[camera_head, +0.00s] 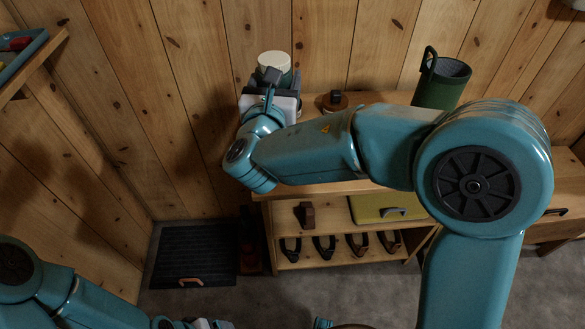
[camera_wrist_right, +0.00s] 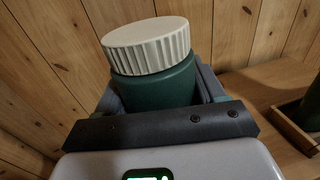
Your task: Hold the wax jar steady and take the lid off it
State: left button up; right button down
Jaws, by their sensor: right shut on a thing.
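The wax jar (camera_wrist_right: 158,86) is dark green with a cream ribbed lid (camera_wrist_right: 148,45) seated on top. In the head view the lid (camera_head: 273,62) shows beyond my right gripper (camera_head: 271,80), at the left end of the bench top. My right gripper (camera_wrist_right: 160,92) is shut on the jar body, a finger on each side, below the lid. The jar looks slightly tilted in the wrist view. Its base is hidden, so I cannot tell whether it touches the bench. My left gripper (camera_head: 205,323) shows only in part at the bottom edge of the head view; its fingertips are not clear.
The wooden bench (camera_head: 330,187) has shelves with several dark brush-like items and a yellow-green case (camera_head: 375,208). A dark green canister (camera_head: 441,83) and a small brown round object (camera_head: 335,101) stand on top. The plank wall is close behind.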

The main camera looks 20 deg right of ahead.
jog(key=shift+s+d+r+b, duration=0.2)
jog(key=shift+s+r+b, duration=0.1)
jog(key=shift+r+b, duration=0.2)
notch_tip(320, 180, down, 16)
jog(key=b, duration=0.3)
jog(key=shift+s+a+f, duration=0.15)
jog(key=shift+f, duration=0.1)
notch_tip(320, 180, down, 4)
jog(key=shift+r+b, duration=0.2)
jog(key=shift+b, duration=0.1)
jog(key=shift+r, duration=0.15)
jog(key=shift+f, duration=0.2)
jog(key=shift+c, duration=1.1)
grip_release()
jog(key=shift+o, duration=0.5)
